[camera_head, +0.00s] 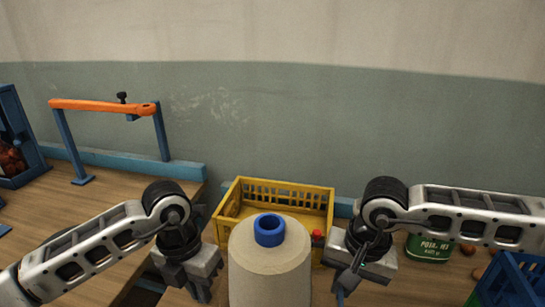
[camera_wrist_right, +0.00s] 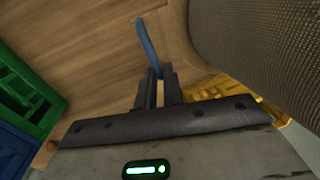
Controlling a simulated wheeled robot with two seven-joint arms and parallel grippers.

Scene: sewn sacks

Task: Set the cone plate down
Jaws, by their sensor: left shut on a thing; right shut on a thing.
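A large beige thread cone (camera_head: 268,270) with a blue core (camera_head: 269,230) on top stands upright between my two grippers; its woven side fills the upper right of the right wrist view (camera_wrist_right: 265,45). My right gripper (camera_head: 343,285) is shut on a thin blue strip (camera_wrist_right: 147,45), which looks like a handle or edge of the cone plate. My left gripper (camera_head: 203,292) is shut at the cone's left side; what it grips is not visible. The rest of the plate is hidden under the cone and below the frame, so I cannot tell whether it touches anything.
A yellow crate (camera_head: 285,184) stands just behind the cone, with a small red thing (camera_head: 318,234) by its right side. An orange bar on blue posts (camera_head: 105,106) stands at left.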

